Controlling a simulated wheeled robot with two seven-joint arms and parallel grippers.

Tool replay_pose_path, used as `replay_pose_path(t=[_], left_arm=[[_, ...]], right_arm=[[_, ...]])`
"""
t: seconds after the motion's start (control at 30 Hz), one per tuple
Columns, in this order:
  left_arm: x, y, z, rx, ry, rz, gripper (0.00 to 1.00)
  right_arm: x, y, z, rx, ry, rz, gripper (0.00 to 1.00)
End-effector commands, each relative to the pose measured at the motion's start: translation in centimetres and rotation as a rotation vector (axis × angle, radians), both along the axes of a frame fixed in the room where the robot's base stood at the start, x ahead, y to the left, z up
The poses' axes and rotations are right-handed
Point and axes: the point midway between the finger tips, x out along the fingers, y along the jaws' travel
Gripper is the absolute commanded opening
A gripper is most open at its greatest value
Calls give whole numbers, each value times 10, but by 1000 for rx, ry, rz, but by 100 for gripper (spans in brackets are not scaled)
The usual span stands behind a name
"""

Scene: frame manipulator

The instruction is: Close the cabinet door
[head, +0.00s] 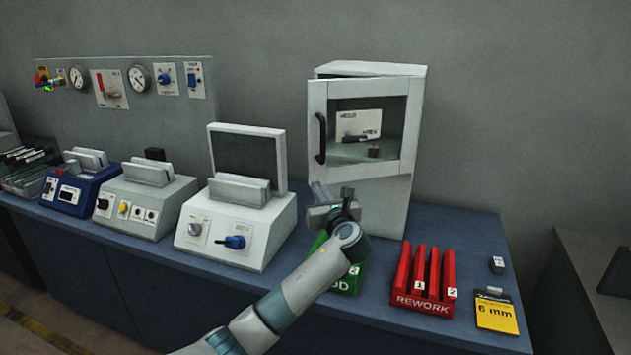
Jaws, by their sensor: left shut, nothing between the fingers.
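The white cabinet (398,190) stands at the back of the bench, right of centre. Its door (316,150) has a window and a black handle (320,138) on the left side. The door's left edge stands out from the cabinet body, so it looks slightly ajar with its hinge side at the right. My left gripper (318,194) is shut and empty, in front of the cabinet's lower left part, below the handle. Whether it touches the door cannot be told. My left wrist hides part of the cabinet's base. My right gripper is not in view.
A green tray (350,281) sits partly hidden behind my left arm. A red REWORK rack (422,303) and a yellow 6 mm card (497,315) lie to the right. A white device with a dark screen (247,163) stands left of the cabinet.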

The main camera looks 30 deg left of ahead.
Motion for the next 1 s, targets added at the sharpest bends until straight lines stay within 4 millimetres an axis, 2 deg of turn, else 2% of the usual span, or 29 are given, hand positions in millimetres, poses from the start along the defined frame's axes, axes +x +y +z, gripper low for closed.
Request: replay_pose_path(t=[0.03,0.23,0.77,1.0], left_arm=[[5,6,3,1,2,1,0],[16,19,1,-1,1,0,0],[20,23,0,0,0,-3,0],[25,33,1,1,1,-33,0]], right_arm=[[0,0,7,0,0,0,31],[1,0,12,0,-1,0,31],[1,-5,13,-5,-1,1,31],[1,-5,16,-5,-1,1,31]])
